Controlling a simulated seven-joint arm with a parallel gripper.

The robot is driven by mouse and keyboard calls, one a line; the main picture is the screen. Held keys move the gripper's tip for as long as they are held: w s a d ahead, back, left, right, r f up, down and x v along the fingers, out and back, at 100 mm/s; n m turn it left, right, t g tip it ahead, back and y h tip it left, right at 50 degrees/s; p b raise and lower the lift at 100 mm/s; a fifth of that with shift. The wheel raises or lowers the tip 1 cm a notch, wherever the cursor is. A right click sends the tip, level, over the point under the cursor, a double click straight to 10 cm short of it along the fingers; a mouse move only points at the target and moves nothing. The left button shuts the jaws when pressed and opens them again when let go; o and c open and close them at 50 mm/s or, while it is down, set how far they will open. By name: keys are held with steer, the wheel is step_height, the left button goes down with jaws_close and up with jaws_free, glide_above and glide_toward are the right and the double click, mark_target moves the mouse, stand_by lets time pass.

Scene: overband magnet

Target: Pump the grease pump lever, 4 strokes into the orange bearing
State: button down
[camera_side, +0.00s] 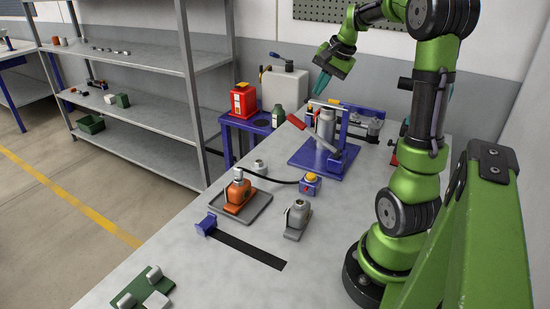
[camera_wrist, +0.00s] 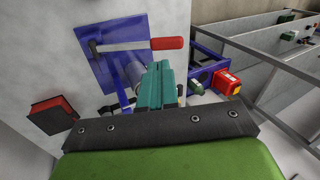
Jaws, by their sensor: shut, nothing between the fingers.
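The grease pump stands on a blue base plate (camera_side: 318,160) with a grey cylinder (camera_side: 325,125). Its lever ends in a red handle (camera_side: 297,122), which sticks out to the left in the side view; the handle also shows in the wrist view (camera_wrist: 167,43). The orange bearing (camera_side: 238,194) sits on a grey tray (camera_side: 262,206) nearer the camera. My gripper (camera_side: 321,82) is shut and empty, above and behind the pump, apart from the handle. Its teal fingers (camera_wrist: 160,82) hide part of the pump in the wrist view.
A grey bearing (camera_side: 298,217) stands right of the tray. A blue box with a yellow button (camera_side: 311,183) and a black hose (camera_side: 270,178) lie in front of the pump. A red can (camera_side: 243,99) stands on a blue stand at left.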

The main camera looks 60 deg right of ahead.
steer(key=shift+w+d+r+m, duration=0.15)
steer(key=shift+d+r+m, duration=0.1)
steer(key=shift+d+r, duration=0.35)
steer(key=shift+w+d+r+m, duration=0.15)
steer(key=shift+d+r+m, duration=0.1)
steer(key=shift+d+r, duration=0.3)
steer(key=shift+f, duration=0.15)
glide_toward(296, 119)
steer(key=x, duration=0.6)
steer(key=shift+w+d+f, duration=0.15)
steer(key=shift+f, duration=0.25)
